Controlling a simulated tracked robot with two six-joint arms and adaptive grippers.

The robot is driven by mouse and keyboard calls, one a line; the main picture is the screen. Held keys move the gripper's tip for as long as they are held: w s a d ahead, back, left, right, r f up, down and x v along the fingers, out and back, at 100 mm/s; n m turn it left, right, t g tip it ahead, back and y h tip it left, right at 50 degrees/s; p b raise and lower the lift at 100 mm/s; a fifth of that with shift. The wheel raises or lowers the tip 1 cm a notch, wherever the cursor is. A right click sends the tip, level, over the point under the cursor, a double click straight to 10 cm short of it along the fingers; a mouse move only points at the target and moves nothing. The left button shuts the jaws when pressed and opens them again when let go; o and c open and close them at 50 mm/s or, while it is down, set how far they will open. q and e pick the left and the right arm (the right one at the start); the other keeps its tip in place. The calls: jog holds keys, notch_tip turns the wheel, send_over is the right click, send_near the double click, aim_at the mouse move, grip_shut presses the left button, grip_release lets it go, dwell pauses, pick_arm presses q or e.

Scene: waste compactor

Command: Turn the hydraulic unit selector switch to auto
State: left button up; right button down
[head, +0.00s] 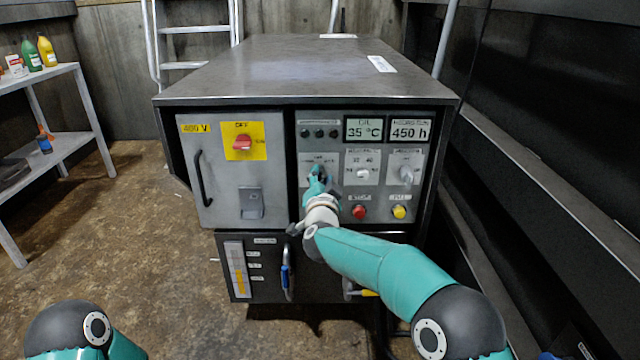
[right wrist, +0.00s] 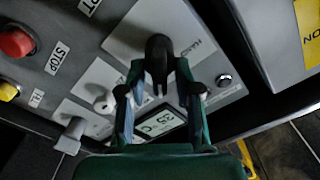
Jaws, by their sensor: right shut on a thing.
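The selector switch is a black knob (right wrist: 158,52) on a pale label plate, seen in the right wrist view. In the head view it is mostly hidden by my right gripper (head: 316,178) at the left of the control panel (head: 377,205). My right gripper also shows in the wrist view (right wrist: 158,88), with its two fingers shut on the knob from both sides. The plate's lettering is partly legible, and I cannot tell which position the knob points to. My left gripper is out of view; only part of that arm shows at the bottom left.
Beside the knob are a white selector (head: 363,174), a grey selector (head: 407,175), a red button (head: 359,211) and a yellow button (head: 399,212). Displays (head: 364,129) sit above. A red main switch (head: 242,142) is on the left door. A shelf (head: 60,140) stands far left.

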jog(key=shift+d+f+m, duration=0.2)
jog(key=shift+m, duration=0.3)
jog(key=c, duration=1.2)
grip_release()
jog(key=shift+r, duration=0.1)
jog(key=shift+s, duration=0.4)
jog(key=s, duration=1.1)
jog(key=shift+s, duration=0.1)
